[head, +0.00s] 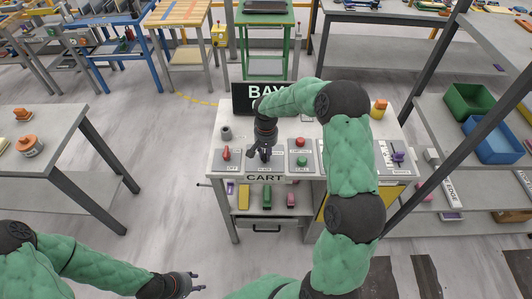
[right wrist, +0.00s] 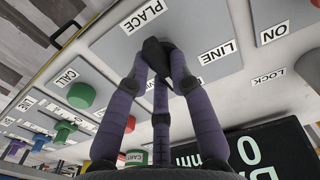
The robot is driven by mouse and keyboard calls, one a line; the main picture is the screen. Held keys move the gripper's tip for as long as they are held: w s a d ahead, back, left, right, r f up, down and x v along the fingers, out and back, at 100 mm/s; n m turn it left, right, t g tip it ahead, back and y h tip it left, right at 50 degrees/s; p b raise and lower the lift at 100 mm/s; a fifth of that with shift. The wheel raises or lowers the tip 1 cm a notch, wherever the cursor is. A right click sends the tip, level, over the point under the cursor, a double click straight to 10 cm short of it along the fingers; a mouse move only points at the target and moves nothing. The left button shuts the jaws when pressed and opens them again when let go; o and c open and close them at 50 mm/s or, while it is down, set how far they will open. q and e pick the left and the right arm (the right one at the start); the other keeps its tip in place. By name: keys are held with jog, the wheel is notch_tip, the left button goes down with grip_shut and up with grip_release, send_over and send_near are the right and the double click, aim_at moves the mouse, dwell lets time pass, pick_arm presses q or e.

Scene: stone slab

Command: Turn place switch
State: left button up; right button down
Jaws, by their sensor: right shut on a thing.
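The place switch is a dark knob (right wrist: 156,50) on a grey panel (right wrist: 115,48), between the labels PLACE and LINE in the right wrist view. My right gripper (right wrist: 160,60) is shut on it, with its purple fingers converging there and hiding most of the knob. In the head view, my right gripper (head: 264,152) reaches down onto the middle panel of the bench, and its arm covers part of the bench. My left gripper (head: 196,281) is low in the head view, away from the bench, with its fingers apart and empty.
A red switch (head: 226,154) stands on the panel to the left. A green button (head: 302,161) and a red button (head: 300,142) are to the right. A black sign (head: 243,97) stands behind. Shelving (head: 450,125) is on the right. The floor left of the bench is clear.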

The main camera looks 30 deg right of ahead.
jog(key=shift+m, duration=0.3)
jog(key=m+b, duration=0.2)
jog(key=m, duration=0.1)
jog(key=shift+m, duration=0.3)
jog(key=shift+s+a+m+b, duration=0.15)
jog(key=shift+m+b, duration=0.6)
jog(key=shift+m, duration=1.55)
jog(key=c, duration=1.1)
grip_release()
jog(key=shift+r, duration=0.1)
notch_tip(320, 180, up, 12)
